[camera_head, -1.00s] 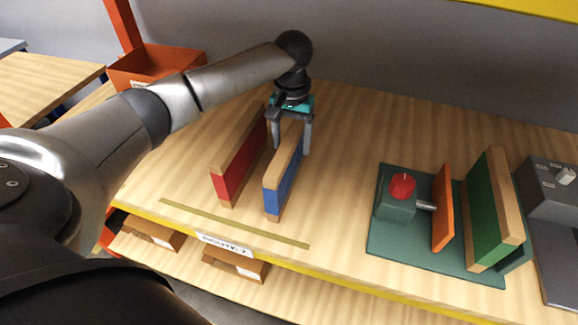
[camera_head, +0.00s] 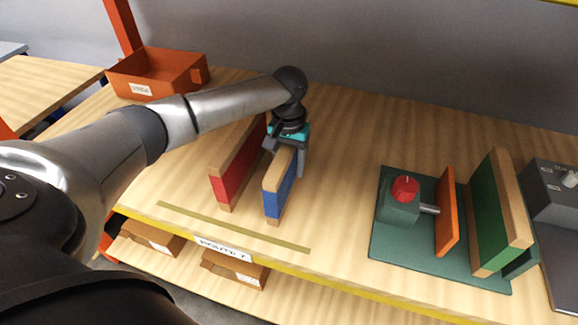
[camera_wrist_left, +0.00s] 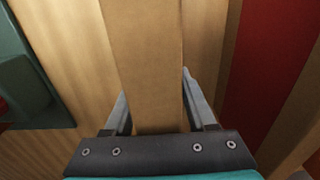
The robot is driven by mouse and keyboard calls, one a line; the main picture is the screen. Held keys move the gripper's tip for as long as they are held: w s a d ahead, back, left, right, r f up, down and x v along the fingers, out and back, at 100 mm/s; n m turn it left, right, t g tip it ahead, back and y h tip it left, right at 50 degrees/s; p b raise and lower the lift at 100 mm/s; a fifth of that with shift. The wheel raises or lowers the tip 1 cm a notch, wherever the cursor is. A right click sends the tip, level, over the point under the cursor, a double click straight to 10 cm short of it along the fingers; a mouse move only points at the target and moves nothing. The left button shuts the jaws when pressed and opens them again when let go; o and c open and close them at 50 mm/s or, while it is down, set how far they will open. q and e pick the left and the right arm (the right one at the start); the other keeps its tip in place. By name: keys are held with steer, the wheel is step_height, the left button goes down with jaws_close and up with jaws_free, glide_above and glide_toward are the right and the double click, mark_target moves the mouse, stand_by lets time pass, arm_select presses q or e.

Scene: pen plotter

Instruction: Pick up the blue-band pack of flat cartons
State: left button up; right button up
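The blue-band pack (camera_head: 278,200) stands on edge on the table, its narrow brown side up and its blue band facing front. It also shows in the left wrist view as a brown strip (camera_wrist_left: 150,60) running between the fingers. My left gripper (camera_head: 286,158) is lowered over the rear part of the pack, one finger on each side. In the left wrist view the left gripper (camera_wrist_left: 155,105) looks open, with slim gaps beside the pack; firm contact is not visible. My right gripper is not in view.
A red-band pack (camera_head: 236,170) stands close to the left, also at the right in the left wrist view (camera_wrist_left: 255,70). A green fixture (camera_head: 390,245) with a red knob, orange plate and green-band pack stands right. An orange bin (camera_head: 160,75) is at back left.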

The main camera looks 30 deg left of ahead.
arm_select(q)
jaws_close()
stand_by(0.4)
steer(key=shift+r, duration=0.15)
